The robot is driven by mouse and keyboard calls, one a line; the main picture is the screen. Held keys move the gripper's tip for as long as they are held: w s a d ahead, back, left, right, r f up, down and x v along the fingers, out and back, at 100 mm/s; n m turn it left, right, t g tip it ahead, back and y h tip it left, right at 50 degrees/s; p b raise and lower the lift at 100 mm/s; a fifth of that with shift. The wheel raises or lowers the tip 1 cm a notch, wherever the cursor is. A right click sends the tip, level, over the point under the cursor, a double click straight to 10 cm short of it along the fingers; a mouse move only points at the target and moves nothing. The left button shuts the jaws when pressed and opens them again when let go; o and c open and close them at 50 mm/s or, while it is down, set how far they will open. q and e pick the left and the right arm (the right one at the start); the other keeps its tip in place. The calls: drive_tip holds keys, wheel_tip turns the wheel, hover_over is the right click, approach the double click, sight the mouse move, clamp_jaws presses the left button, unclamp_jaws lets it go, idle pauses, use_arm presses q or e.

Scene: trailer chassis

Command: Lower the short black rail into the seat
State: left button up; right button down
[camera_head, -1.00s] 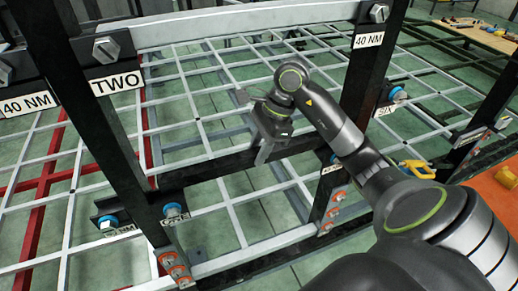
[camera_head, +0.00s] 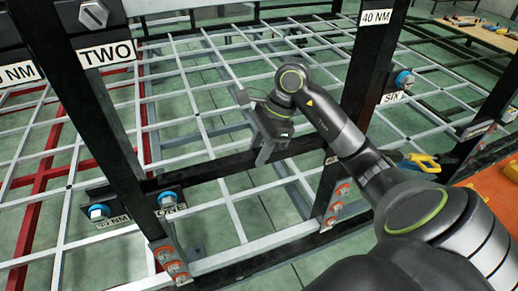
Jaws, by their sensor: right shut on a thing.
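My right gripper (camera_head: 264,158) is shut on the short black rail (camera_head: 215,163), gripping it from above near its middle. The rail lies across the opening between the left black post (camera_head: 98,120) and the right black post (camera_head: 352,110). Its left end meets or passes the left post near the blue-ringed bolt (camera_head: 168,198) by the ONE label. Its right end is at the right post, partly behind my arm. I cannot tell whether the rail touches the seat, which I cannot make out clearly. My left gripper is not in view.
A light grey cross bar (camera_head: 270,243) runs below the rail between the posts. Orange-marked plates (camera_head: 172,262) sit low on the left post. A grey and red grid (camera_head: 60,160) spreads behind. A yellow tool (camera_head: 424,163) and an orange surface (camera_head: 497,190) are at the right.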

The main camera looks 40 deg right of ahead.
drive_tip(key=shift+f, duration=0.2)
drive_tip(key=c, duration=0.9)
unclamp_jaws()
drive_tip(key=shift+c, duration=0.2)
drive_tip(key=shift+b, duration=0.3)
drive_tip(key=shift+d+r, duration=0.15)
drive_tip(key=shift+r, duration=0.1)
drive_tip(key=v, duration=1.1)
drive_tip(key=shift+r+b, duration=0.2)
drive_tip(key=shift+b, duration=0.15)
drive_tip(key=shift+s+d, duration=0.1)
